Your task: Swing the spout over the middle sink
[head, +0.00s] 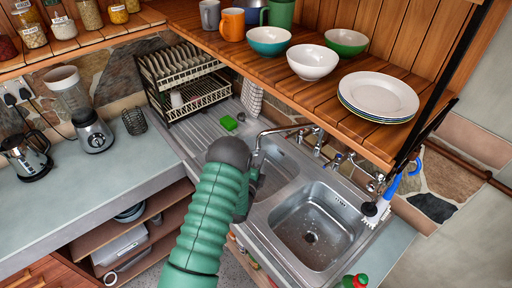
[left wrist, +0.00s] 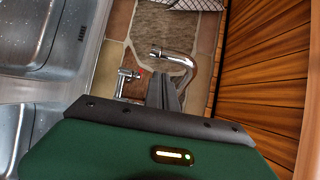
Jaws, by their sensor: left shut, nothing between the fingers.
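The chrome spout (head: 285,130) arches from the tap at the back of the steel sink unit and bends down at its left end. It also shows in the left wrist view (left wrist: 181,57), just beyond the fingers. Two basins show: a left one (head: 275,172), partly hidden by my green arm, and a larger right one (head: 318,225). The spout's downturned end is by the left basin, near the drainboard side. My left gripper (left wrist: 163,88) is shut and empty, its dark fingers close to the spout; contact cannot be told. My right gripper is not in view.
A wooden shelf (head: 300,85) with bowls and plates overhangs the back of the sink. A dish rack (head: 185,80) and green sponge (head: 229,122) are left of the basins. A blue-handled brush (head: 390,190) is at right. A blender (head: 80,110) and kettle (head: 25,155) stand on the left counter.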

